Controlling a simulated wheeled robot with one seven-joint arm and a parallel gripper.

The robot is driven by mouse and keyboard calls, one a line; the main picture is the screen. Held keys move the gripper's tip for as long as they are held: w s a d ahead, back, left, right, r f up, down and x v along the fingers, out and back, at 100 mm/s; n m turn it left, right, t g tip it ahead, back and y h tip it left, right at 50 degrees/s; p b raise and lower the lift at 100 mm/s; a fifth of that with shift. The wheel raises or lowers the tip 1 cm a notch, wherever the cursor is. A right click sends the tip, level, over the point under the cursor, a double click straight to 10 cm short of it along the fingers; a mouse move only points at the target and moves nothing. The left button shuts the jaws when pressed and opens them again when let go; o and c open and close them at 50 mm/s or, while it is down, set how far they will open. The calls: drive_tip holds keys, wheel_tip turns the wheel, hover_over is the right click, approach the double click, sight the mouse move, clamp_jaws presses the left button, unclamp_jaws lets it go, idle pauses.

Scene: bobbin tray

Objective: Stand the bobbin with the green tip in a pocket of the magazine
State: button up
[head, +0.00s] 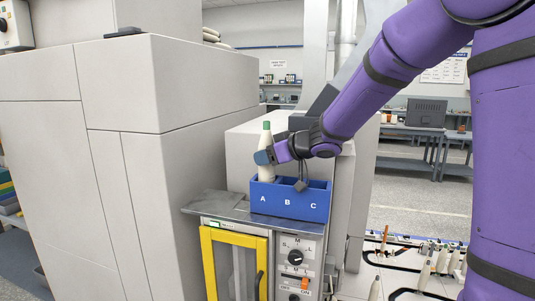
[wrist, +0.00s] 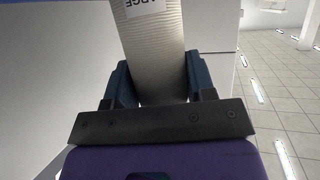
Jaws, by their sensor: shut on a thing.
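The bobbin with the green tip (head: 266,152) is a pale, upright bobbin in the head view, at the left end of the magazine. My gripper (head: 268,157) is shut on it, at about its middle. In the wrist view the bobbin's ribbed pale body (wrist: 160,58) stands between my two dark blue fingers, with part of a printed label at the top. The magazine (head: 290,207) is a blue box with pockets marked A, B and C. The bobbin's lower end is at pocket A, behind the front wall. I cannot tell whether it touches the pocket floor.
The magazine sits on a grey metal shelf (head: 208,205) above a cabinet with a yellow-framed door (head: 207,262) and a control panel (head: 296,258). A large grey cabinet (head: 200,130) stands close on the left. Several other bobbins (head: 424,274) stand at the lower right.

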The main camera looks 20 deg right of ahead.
sight(268, 166)
drive_tip(key=shift+f, duration=1.55)
drive_tip(key=o, duration=1)
drive_tip(key=shift+o, duration=0.2)
